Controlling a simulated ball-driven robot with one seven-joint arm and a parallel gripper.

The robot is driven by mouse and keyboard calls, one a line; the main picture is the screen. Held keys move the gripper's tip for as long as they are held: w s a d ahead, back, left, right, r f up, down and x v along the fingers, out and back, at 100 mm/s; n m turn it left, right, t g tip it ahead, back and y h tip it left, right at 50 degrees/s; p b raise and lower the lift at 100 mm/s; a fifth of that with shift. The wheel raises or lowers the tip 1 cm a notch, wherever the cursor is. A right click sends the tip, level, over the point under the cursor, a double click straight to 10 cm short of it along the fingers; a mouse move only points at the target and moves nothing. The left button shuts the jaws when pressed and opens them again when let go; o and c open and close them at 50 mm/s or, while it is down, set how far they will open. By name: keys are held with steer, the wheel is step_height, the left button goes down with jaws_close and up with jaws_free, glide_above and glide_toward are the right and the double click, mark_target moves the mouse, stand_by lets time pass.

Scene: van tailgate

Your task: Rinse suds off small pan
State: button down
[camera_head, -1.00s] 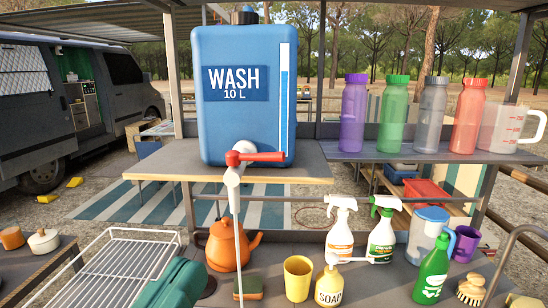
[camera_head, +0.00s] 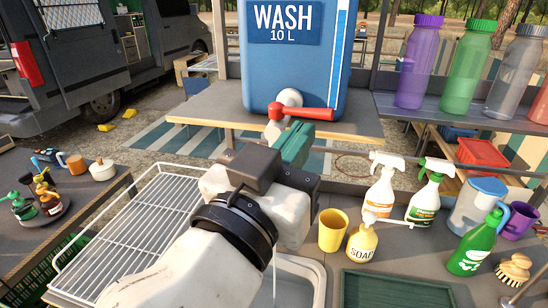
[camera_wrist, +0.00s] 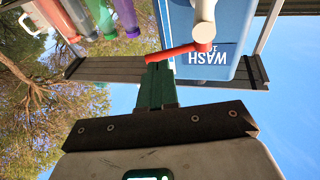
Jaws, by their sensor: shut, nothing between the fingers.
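The blue WASH tank (camera_head: 296,70) stands on a shelf with a white tap and red lever (camera_head: 300,111) on its front. The lever points right. My gripper (camera_head: 297,140), with green fingers, is shut and empty just below the lever; I cannot tell whether it touches it. In the wrist view, the closed fingers (camera_wrist: 157,75) end close to the red lever (camera_wrist: 178,51). A thin pale stream (camera_head: 274,285) shows above a pale basin (camera_head: 312,272), mostly hidden behind my arm. No small pan or suds are visible.
A wire rack (camera_head: 130,232) lies left of my arm. A yellow cup (camera_head: 332,231), soap bottle (camera_head: 362,245), spray bottles (camera_head: 381,187) and green bottle (camera_head: 478,245) stand to the right. Several coloured bottles line the upper right shelf.

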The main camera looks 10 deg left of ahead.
mark_target(301, 113)
steer(key=shift+p+x, duration=0.3)
steer(key=shift+x, duration=1.05)
steer(key=y, duration=0.1)
steer(key=w+d+n+y, duration=0.1)
steer(key=n+y+b, duration=0.1)
steer(key=y, duration=0.1)
steer(key=shift+w+d+t, duration=0.15)
steer(key=shift+w+t, duration=0.15)
steer(key=shift+t, duration=0.1)
